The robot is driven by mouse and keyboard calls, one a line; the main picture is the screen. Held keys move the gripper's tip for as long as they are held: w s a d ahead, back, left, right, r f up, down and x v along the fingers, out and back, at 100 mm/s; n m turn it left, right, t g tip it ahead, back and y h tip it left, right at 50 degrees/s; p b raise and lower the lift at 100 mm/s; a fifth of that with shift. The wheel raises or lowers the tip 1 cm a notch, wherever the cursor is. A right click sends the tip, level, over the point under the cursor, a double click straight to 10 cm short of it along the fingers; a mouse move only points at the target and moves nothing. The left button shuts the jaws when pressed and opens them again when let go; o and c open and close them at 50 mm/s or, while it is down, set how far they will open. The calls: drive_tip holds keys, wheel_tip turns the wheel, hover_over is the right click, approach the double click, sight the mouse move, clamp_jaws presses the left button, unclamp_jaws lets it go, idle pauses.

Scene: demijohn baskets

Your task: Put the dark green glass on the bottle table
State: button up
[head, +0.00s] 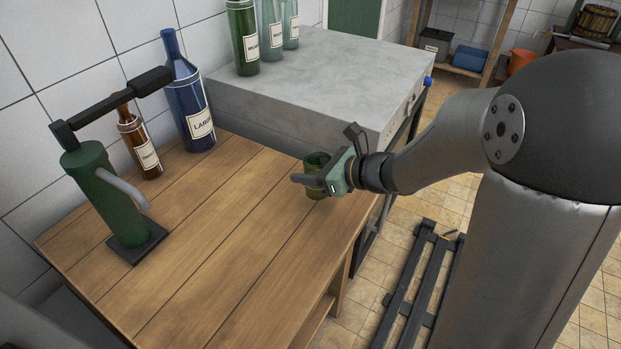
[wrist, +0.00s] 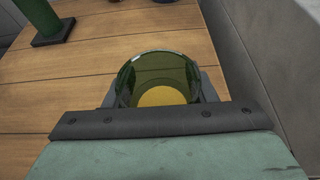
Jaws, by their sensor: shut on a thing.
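The dark green glass (head: 316,162) is at the right side of the wooden table, near the grey block. My gripper (head: 313,182) is shut on it, with the fingers around its sides. In the wrist view the glass (wrist: 158,75) stands between the two fingers (wrist: 160,95), its open rim facing the camera. I cannot tell whether its base touches the wooden table. The wooden table (head: 215,235) holds a blue bottle (head: 190,100) and a brown bottle (head: 139,142) at its back left. Which surface is the bottle table is not marked.
A green corking device (head: 110,195) with a black lever stands at the left of the wooden table. The raised grey slab (head: 330,75) behind holds several green and clear bottles (head: 243,40). The middle and front of the wooden table are clear.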

drive_tip(key=shift+w+f, duration=0.2)
drive_tip(key=shift+f, duration=0.05)
drive_tip(key=shift+w+f+b, duration=0.1)
drive_tip(key=shift+f+b, duration=0.4)
drive_tip(key=shift+f, duration=1.05)
drive_tip(key=shift+f+b, duration=0.3)
drive_tip(key=o, duration=1.2)
drive_tip(key=shift+r, duration=0.1)
